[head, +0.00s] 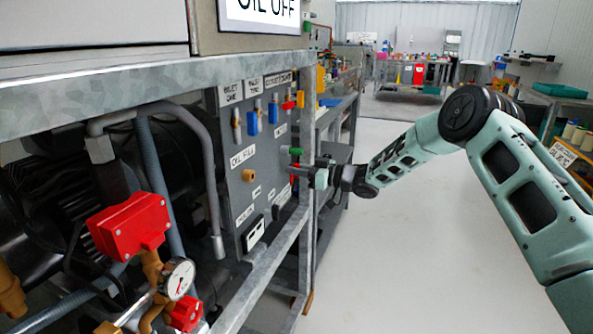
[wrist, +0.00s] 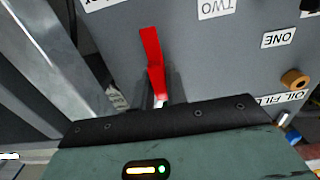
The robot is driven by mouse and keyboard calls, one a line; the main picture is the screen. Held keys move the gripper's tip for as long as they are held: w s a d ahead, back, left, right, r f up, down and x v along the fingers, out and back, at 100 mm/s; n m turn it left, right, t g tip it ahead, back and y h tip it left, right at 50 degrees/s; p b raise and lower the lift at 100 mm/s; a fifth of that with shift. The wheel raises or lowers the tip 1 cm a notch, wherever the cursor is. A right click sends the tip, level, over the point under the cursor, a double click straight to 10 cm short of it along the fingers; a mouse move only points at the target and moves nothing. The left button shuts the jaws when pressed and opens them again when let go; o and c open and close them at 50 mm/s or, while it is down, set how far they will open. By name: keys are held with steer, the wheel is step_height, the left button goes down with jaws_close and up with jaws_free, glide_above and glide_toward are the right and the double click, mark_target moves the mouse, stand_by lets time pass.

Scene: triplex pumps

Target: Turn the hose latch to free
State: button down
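In the wrist view a red lever (wrist: 152,50), which I take for the hose latch, stands out from the grey panel just beyond my gripper. Its base, by a pale metal bit, is partly hidden behind the dark edge of my gripper. In the head view a little red (head: 293,181) shows beside my gripper, probably the same lever. My gripper (head: 308,172) is at the panel's right edge, beside the frame post. Its fingers are not clearly seen in either view, so I cannot tell whether it is open or touching the lever.
The grey panel (head: 228,128) holds several blue, red and yellow valve handles and labels. A galvanized post (head: 307,125) stands close to my gripper. A red valve box (head: 131,226) and a gauge (head: 179,279) are at lower left. The floor (head: 400,270) on the right is clear.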

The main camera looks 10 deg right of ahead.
steer(key=shift+n, duration=0.3)
steer(key=n+b, duration=0.2)
steer(key=n, duration=0.1)
steer(key=shift+s+f+n, duration=0.1)
steer(key=shift+f+n, duration=0.05)
steer(key=shift+n, duration=0.25)
steer(key=n+b, duration=0.3)
steer(key=n, duration=0.1)
steer(key=shift+a+f, duration=0.1)
steer(key=n+b, duration=0.2)
steer(key=n, duration=0.1)
steer(key=n+b, duration=0.3)
steer(key=shift+s+f+n, duration=0.1)
steer(key=shift+f+n, duration=0.1)
steer(key=shift+n, duration=0.1)
steer(key=shift+r+n+b, duration=0.1)
steer(key=shift+n+b, duration=1.3)
steer(key=c, duration=1.4)
jaws_free()
steer(key=shift+r, duration=0.1)
steer(key=shift+c, duration=0.2)
